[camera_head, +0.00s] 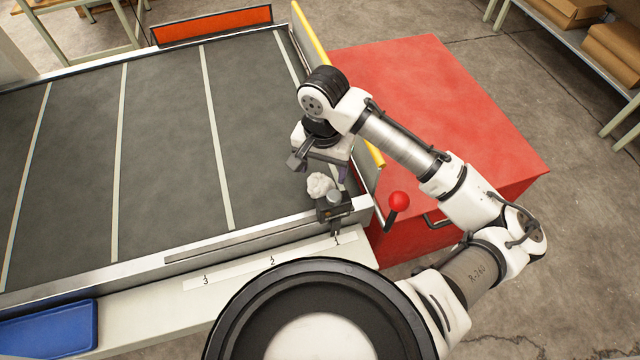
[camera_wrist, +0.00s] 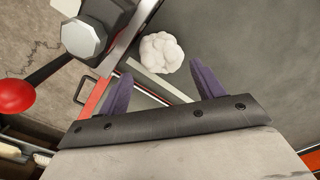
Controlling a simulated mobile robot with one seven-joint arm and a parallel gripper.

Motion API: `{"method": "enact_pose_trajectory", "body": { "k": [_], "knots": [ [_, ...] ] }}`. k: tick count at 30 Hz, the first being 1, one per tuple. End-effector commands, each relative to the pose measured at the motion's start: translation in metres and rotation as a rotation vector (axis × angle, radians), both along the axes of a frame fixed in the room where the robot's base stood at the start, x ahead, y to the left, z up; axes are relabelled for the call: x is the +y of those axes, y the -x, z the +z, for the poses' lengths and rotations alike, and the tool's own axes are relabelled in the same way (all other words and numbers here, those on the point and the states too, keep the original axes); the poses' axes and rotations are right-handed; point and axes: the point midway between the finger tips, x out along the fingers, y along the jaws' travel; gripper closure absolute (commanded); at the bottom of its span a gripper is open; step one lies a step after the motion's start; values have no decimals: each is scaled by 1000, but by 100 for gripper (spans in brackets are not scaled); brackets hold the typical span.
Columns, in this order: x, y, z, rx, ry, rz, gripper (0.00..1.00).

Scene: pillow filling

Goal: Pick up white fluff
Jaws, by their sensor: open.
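White fluff (camera_head: 320,185), a small lumpy ball, lies on the dark grey conveyor table (camera_head: 165,140) near its front right corner. In the wrist view the white fluff (camera_wrist: 161,53) shows beyond the purple fingertips, a little above the gap between them. My gripper (camera_head: 318,166) is over the table just behind the fluff in the head view. Its purple fingers are apart and empty in the wrist view (camera_wrist: 158,80). I cannot tell the exact height of the fingers above the fluff.
A dark metal clamp-like fitting (camera_head: 334,206) stands close beside the fluff at the table's front edge. A lever with a red ball knob (camera_head: 398,201) and a red cabinet (camera_head: 440,120) are at the right. A yellow-topped rail (camera_head: 312,45) edges the table. The table left of the fluff is clear.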

Motion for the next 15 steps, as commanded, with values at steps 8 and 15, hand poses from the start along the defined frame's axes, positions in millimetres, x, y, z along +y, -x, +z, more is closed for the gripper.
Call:
{"method": "enact_pose_trajectory", "body": {
  "k": [8, 15],
  "knots": [
    [5, 7, -26, 2, -1, 1, 33],
    [6, 7, -52, 0, -1, 2, 33]
  ]
}}
